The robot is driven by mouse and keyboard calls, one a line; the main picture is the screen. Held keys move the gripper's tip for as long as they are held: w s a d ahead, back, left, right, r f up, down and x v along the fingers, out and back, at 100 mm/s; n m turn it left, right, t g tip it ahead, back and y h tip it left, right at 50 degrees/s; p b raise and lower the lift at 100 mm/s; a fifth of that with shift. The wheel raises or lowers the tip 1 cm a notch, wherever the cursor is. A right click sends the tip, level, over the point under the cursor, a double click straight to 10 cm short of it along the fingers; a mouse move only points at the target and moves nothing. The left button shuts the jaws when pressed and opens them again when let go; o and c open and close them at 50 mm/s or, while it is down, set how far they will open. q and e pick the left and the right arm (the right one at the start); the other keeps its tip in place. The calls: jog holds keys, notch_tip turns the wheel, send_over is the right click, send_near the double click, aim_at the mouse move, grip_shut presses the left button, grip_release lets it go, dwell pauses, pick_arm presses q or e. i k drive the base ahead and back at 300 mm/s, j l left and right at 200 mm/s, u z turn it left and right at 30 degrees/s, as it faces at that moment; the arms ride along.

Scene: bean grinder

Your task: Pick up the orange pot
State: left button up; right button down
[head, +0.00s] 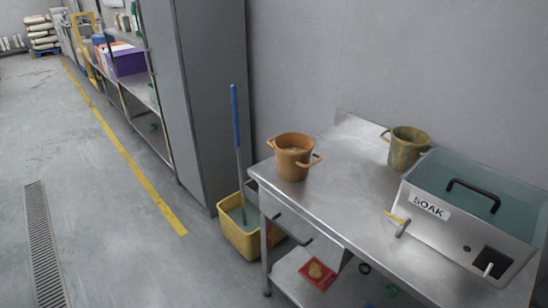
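The orange pot (293,158) stands upright on the left end of a steel table (337,188). It has two side handles, one pointing right toward the table's middle and one at its upper left. Its open top faces up and its inside shows only partly. A second pot (407,149), olive-brown and stained, stands farther back on the same table beside the soak tank. Neither of my grippers is in view, and nothing touches the orange pot.
A soak tank (453,223) fills the table's right side. A yellow mop bucket (238,238) with a blue-handled mop (236,135) stands on the floor left of the table. A grey cabinet (200,90) stands behind it. Floor at left is clear.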

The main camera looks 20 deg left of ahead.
aim_at(293, 150)
jog(key=u, duration=0.35)
jog(key=z, duration=2.25)
jog(key=u, duration=2.25)
jog(key=j+z, duration=0.1)
jog(key=z, duration=0.25)
jog(key=j+z, duration=0.15)
jog(key=z, duration=0.2)
jog(key=i+j+z, duration=0.1)
jog(key=j+z, duration=0.3)
jog(key=j, duration=0.55)
jog(key=j+z, duration=0.35)
jog(key=j, duration=0.6)
jog(key=k, duration=0.05)
